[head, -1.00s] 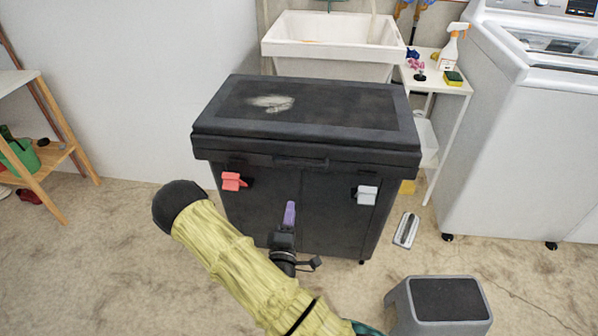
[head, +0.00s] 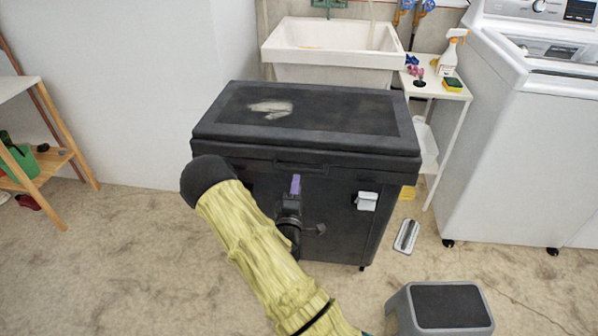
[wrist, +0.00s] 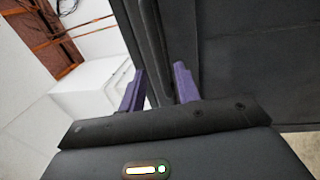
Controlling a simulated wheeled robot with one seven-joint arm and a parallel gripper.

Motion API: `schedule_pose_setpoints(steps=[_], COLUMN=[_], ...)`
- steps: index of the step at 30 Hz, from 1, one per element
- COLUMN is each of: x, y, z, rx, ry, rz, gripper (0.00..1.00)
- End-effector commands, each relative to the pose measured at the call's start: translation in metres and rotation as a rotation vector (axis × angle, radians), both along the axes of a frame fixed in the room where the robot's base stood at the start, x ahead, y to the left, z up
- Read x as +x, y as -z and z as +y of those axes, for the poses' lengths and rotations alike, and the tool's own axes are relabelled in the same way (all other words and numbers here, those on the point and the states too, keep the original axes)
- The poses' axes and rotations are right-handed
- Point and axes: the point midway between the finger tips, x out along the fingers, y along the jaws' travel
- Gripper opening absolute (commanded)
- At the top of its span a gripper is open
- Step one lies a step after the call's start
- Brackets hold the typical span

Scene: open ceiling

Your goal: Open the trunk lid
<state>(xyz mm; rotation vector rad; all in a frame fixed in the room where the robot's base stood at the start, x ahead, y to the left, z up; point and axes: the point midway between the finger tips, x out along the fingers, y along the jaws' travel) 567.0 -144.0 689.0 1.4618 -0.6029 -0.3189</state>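The black trunk (head: 330,225) stands on the floor with its lid (head: 335,115) shut; a pale worn patch marks the lid's top. A white latch (head: 367,201) is on the right of its front. The red latch is hidden behind my arm. My gripper (head: 295,184) is in front of the trunk's front face, just below the middle of the lid's front rim. In the wrist view, the two purple fingers of my gripper (wrist: 158,76) are apart, with nothing held. The trunk's dark edge (wrist: 152,40) shows beyond and between them; I cannot tell whether they touch it.
A white sink (head: 333,42) stands behind the trunk. A small white side table (head: 436,88) holds a spray bottle and sponge, beside a white washing machine (head: 520,140). A grey step stool (head: 440,308) stands front right. A wooden shelf (head: 50,160) is at left.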

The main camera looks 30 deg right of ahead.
Motion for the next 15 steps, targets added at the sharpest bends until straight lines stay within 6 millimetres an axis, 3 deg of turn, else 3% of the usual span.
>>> schedule_pose_setpoints(steps=[9, 15], x=[0.043, 0.052], y=[-0.010, -0.012], z=[-0.029, -0.036], rx=[0.001, -0.001], ry=[0.001, 0.000], rz=[-0.003, -0.001], gripper=[0.33, 0.33])
